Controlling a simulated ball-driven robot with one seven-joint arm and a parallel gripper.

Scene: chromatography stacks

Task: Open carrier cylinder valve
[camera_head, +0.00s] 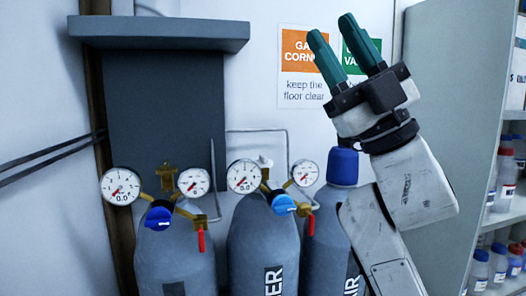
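Grey gas cylinders stand in a row at the lower left. The middle cylinder (262,245) has a label ending in "IER", partly cut off by the frame. On top it has a brass valve and regulator with two round gauges (243,176), a light blue knob (284,205) and a red lever (310,222). My gripper (331,27) points up, well above and right of this cylinder. Its green fingers are apart with nothing between them, and it touches nothing.
The left cylinder (175,255) has similar gauges, a dark blue knob (158,218) and a red lever. The right cylinder (322,225) has a blue cap and is partly behind my arm. A grey ledge (160,32) juts out above. Shelves with bottles (478,268) stand at right.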

